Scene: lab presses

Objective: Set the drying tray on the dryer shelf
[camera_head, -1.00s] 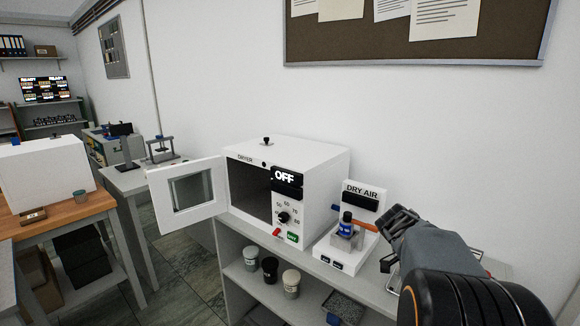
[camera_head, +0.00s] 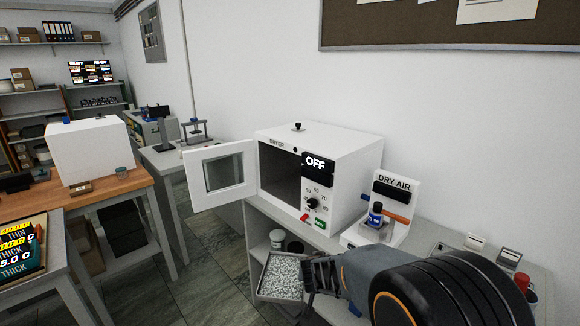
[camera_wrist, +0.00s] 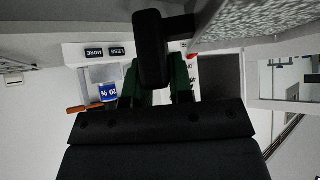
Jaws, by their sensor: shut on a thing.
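The drying tray (camera_head: 283,276), a shallow grey tray full of pale speckled granules, is held by my gripper (camera_head: 311,275) in front of the bench, below the dryer. The gripper is shut on its right side.
Containers (camera_head: 278,239) stand on the bench's lower shelf. A wooden table (camera_head: 110,192) is at left; open floor lies between.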

